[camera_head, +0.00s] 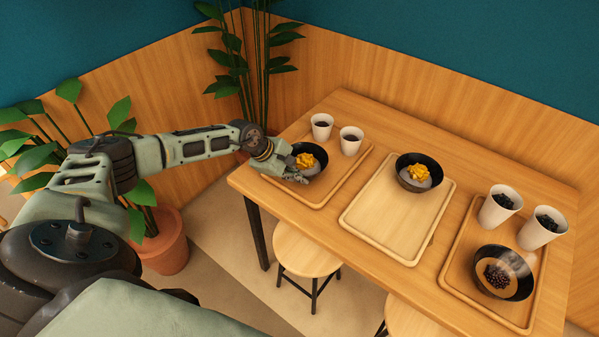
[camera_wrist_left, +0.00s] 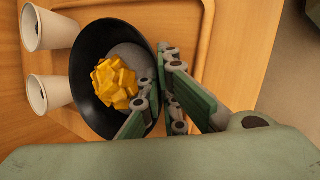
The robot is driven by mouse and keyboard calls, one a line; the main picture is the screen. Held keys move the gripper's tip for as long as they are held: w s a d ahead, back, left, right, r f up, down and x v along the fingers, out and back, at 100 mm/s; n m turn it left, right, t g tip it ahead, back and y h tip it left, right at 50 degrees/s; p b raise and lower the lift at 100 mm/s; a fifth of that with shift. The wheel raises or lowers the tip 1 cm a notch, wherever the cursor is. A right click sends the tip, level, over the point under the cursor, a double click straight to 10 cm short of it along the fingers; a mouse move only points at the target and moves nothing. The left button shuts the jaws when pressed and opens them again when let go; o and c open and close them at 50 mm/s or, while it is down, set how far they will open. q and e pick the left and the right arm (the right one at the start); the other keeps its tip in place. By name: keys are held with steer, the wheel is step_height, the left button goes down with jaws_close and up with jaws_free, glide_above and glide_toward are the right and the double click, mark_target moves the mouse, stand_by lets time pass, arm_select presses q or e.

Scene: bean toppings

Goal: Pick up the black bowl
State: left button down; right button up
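A black bowl (camera_head: 322,153) with yellow chunks and a grey mound inside sits over the left tray (camera_head: 334,180). The same black bowl (camera_wrist_left: 84,79) fills the middle of the left wrist view. My left gripper (camera_head: 301,178) is at its near rim. In the left wrist view the fingers of my left gripper (camera_wrist_left: 160,82) converge on the bowl's rim, one inside and one outside, and look closed on it. Part of the rim is hidden by the fingers. A second black bowl (camera_head: 404,183) stands on the middle tray, a third (camera_head: 519,285) on the right tray. My right gripper is not in view.
Two white cups (camera_head: 321,127) (camera_head: 351,141) stand behind the left bowl, close to it. Two more cups (camera_head: 496,208) (camera_head: 541,229) are on the right tray (camera_head: 450,283). The middle tray (camera_head: 383,232) is bare in front. Stools (camera_head: 306,256) and plants flank the wooden table (camera_head: 283,208).

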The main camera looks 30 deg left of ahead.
arm_select(q)
steer(key=shift+w+r, duration=0.1)
steer(key=shift+r, duration=0.4)
steer(key=r, duration=0.2)
steer(key=d+r+b, duration=0.1)
steer(key=shift+r, duration=0.35)
steer(key=s+d+r+b, duration=0.1)
steer(key=d+r+b, duration=0.1)
steer(key=d+r, duration=0.4)
steer(key=d, duration=0.4)
steer(key=shift+s+d+r, duration=0.15)
steer(key=shift+d+r, duration=0.05)
steer(key=shift+d, duration=0.1)
step_height(320, 180, up, 2)
steer(key=shift+r+p, duration=0.2)
steer(key=shift+p, duration=0.4)
